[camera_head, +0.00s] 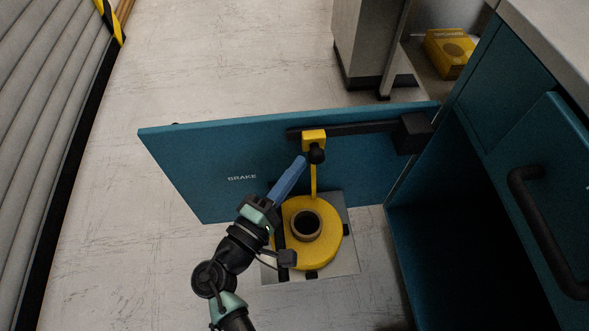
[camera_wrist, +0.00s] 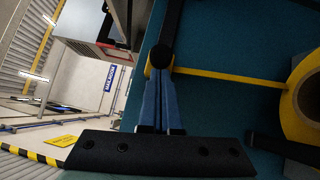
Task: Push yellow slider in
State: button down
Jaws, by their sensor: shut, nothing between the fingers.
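The yellow slider (camera_head: 313,137) is a small block on a black horizontal bar (camera_head: 365,129), high on the inner face of a teal door panel marked BRAKE (camera_head: 190,160). A black knob (camera_head: 316,153) sticks out from the slider. My gripper (camera_head: 303,160) has its blue fingers together with nothing between them, and its tips are just below and left of the knob. In the wrist view, my gripper (camera_wrist: 160,72) points at the knob (camera_wrist: 161,57), with yellow of the slider (camera_wrist: 149,66) showing behind it. I cannot tell whether the tips touch the knob.
A yellow strip (camera_head: 313,182) runs down from the slider to a yellow disc (camera_head: 330,247) with a hollow centre. A dark bracket (camera_head: 414,133) holds the bar's right end. The teal cabinet (camera_head: 490,110) stands at right. Open floor lies left of the door.

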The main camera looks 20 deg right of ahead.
jog(key=shift+d, duration=0.1)
jog(key=s+d, duration=0.4)
jog(key=d, duration=1)
jog(key=shift+s+d, duration=0.15)
jog(key=shift+d, duration=0.2)
jog(key=shift+b, duration=0.3)
